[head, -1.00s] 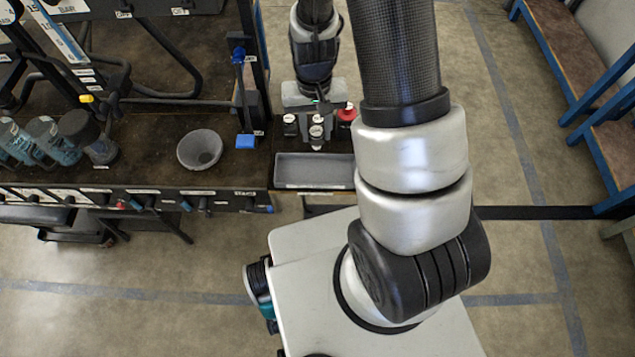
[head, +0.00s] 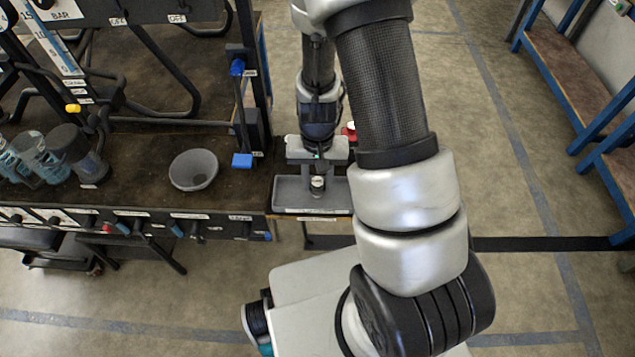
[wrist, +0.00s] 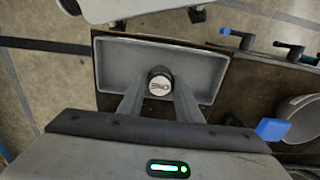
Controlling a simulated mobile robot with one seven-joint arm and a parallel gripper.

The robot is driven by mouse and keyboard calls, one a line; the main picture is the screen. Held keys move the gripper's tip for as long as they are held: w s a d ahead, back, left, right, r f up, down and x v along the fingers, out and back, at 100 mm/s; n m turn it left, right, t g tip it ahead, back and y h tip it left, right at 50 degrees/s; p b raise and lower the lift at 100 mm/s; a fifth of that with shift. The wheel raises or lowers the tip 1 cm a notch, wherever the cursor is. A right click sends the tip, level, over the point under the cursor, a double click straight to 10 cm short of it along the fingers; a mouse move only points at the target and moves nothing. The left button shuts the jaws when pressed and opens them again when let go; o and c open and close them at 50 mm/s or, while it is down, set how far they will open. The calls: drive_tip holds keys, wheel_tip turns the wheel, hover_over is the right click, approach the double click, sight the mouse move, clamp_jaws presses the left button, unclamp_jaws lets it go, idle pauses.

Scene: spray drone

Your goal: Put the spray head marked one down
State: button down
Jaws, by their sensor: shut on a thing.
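The spray head marked one (head: 317,183) is a small dark cylinder with a pale round top. In the wrist view its top (wrist: 159,84) carries lettering that appears to read ONE, turned over. My gripper (head: 317,178) is shut on it, with one finger on each side; the fingers also show in the wrist view (wrist: 158,95). The spray head is over the middle of a shallow grey tray (wrist: 207,68), which sits at the front right of the bench in the head view (head: 288,196). I cannot tell whether its underside touches the tray floor.
A red-topped part (head: 349,131) shows behind my gripper. A grey bowl (head: 193,169) and a blue-handled valve (head: 242,160) are to the left. Blue-grey canisters (head: 40,155) stand farther left. The tray is bare around the spray head.

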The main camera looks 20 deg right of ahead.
drive_tip(key=shift+f, duration=0.2)
drive_tip(key=shift+f, duration=0.15)
drive_tip(key=c, duration=1.3)
unclamp_jaws()
wheel_tip(320, 180, up, 12)
drive_tip(key=p, duration=0.3)
wheel_tip(320, 180, up, 16)
drive_tip(key=n+t, duration=0.2)
drive_tip(key=t, duration=0.1)
hover_over(317, 181)
drive_tip(key=s, duration=0.3)
drive_tip(key=s+r+t, duration=0.1)
drive_tip(key=s+r, duration=0.2)
drive_tip(key=s+r+n, duration=0.1)
drive_tip(key=s+r, duration=0.2)
drive_tip(key=r, duration=0.1)
drive_tip(key=s+r+t, duration=0.1)
drive_tip(key=s+r, duration=0.2)
drive_tip(key=shift+r+n+t, duration=0.3)
